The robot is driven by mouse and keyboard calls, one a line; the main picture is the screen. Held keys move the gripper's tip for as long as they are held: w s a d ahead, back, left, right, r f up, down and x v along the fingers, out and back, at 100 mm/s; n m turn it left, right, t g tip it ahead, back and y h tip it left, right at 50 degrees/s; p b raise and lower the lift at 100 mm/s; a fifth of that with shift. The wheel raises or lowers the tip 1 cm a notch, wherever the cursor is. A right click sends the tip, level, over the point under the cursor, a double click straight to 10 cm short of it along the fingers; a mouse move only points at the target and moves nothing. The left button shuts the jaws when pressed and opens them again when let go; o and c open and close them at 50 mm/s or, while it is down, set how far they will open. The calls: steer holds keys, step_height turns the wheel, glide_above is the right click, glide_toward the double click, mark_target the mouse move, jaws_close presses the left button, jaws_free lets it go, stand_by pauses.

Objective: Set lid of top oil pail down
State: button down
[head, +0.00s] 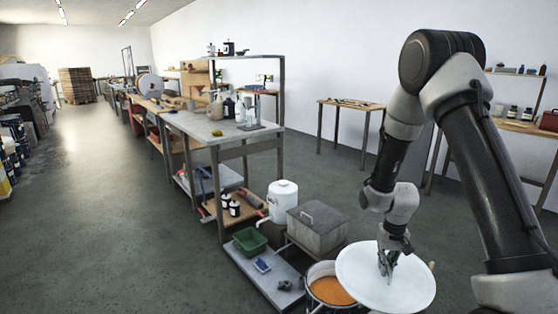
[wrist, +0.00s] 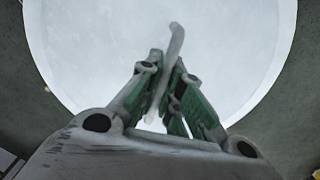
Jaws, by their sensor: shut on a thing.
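The lid (head: 362,283) is a large white disc in the head view, held up at the lower right. It fills most of the wrist view (wrist: 90,50). My gripper (head: 387,264) is above it, pointing down, shut on the lid's raised handle, which shows as a pale bar between the fingers (wrist: 165,85) in the wrist view. The oil pail (head: 331,290) is open, with orange contents, just left of the lid and partly covered by it in the picture. The lid's underside is hidden.
A grey lidded box (head: 316,228) and a white container (head: 283,199) stand behind the pail. A low shelf (head: 240,268) with a green bin (head: 250,241) is to the left. A workbench (head: 215,124) runs further back. Open floor (head: 120,230) lies at the left.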

steer(key=shift+n, duration=0.4)
steer(key=a+r, duration=0.1)
steer(key=r, duration=0.1)
steer(key=w+a+r, duration=0.1)
steer(key=r, duration=0.1)
steer(key=w+a+r, duration=0.1)
steer(key=r, duration=0.1)
steer(key=shift+w+r, duration=0.25)
steer(key=shift+a+r, duration=0.1)
steer(key=shift+a, duration=0.2)
steer(key=shift+d, duration=0.1)
